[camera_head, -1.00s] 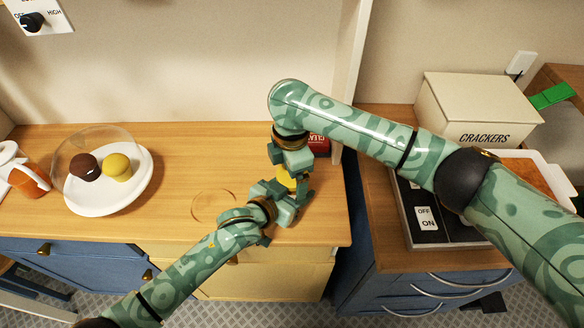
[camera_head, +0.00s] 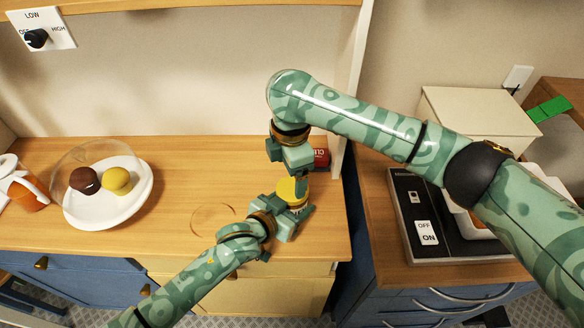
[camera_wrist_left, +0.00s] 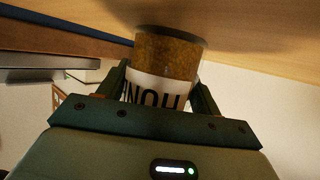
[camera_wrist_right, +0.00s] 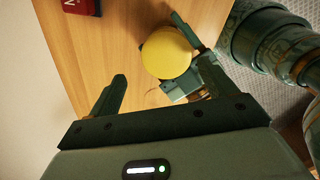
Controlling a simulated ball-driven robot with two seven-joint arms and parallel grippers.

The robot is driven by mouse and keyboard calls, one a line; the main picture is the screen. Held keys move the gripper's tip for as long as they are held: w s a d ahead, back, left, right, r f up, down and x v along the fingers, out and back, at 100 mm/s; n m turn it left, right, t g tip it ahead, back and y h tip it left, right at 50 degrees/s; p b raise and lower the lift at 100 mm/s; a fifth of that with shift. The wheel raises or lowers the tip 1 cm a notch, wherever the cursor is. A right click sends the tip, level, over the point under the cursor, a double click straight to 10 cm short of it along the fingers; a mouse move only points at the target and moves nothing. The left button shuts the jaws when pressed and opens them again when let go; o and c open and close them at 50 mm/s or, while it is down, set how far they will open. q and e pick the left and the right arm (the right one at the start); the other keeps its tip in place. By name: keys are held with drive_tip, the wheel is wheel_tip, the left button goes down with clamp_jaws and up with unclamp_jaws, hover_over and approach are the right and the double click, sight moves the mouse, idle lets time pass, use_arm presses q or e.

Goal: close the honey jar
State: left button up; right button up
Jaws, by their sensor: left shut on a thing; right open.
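The honey jar (camera_wrist_left: 165,75) is amber with a white label, and its base rests against the wooden counter in the left wrist view. Its round yellow lid (camera_head: 291,190) is at the jar's top; it also shows in the right wrist view (camera_wrist_right: 167,53). I cannot tell how tightly the lid sits. My left gripper (camera_head: 290,215) is shut on the jar's body from the side, with a finger on each side of the label. My right gripper (camera_wrist_right: 160,85) is open above the lid, its fingers apart. The lid lies beyond the fingertips, nearer the right-hand finger.
A red box (camera_head: 321,158) stands behind the jar beside an upright panel. A faint amber ring (camera_head: 213,221) lies on the counter (camera_head: 190,170) to the left. Further left is a white plate (camera_head: 110,213) with two cakes under a clear dome. A gap separates the right-hand cabinet.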

drive_tip(key=w+a+r+n+t+y, duration=0.6)
drive_tip(key=w+a+r+t, duration=0.3)
drive_tip(key=w+r+t, duration=0.4)
drive_tip(key=s+a+r+n+g+y, duration=0.7)
drive_tip(key=n+y, duration=0.4)
drive_tip(key=n, duration=0.6)
drive_tip(key=s+f+n+g+h, duration=0.5)
drive_tip(key=s+f+n+g, duration=0.4)
drive_tip(key=n, duration=0.7)
drive_tip(key=d+f+n+t+h, duration=0.1)
drive_tip(key=d+f+n+h, duration=0.1)
drive_tip(key=d+h, duration=0.2)
drive_tip(key=w+d+f+n+h, duration=0.1)
drive_tip(key=d+f+n+h, duration=0.1)
drive_tip(key=d, duration=0.4)
drive_tip(key=w+d+f+n+t+h, duration=0.1)
drive_tip(key=d+f+h, duration=0.3)
drive_tip(key=d+h, duration=0.2)
drive_tip(key=shift+w+d+f+n+t, duration=0.1)
drive_tip(key=shift+w+n+t, duration=0.05)
drive_tip(key=shift+n+t, duration=0.2)
drive_tip(key=shift+d, duration=0.2)
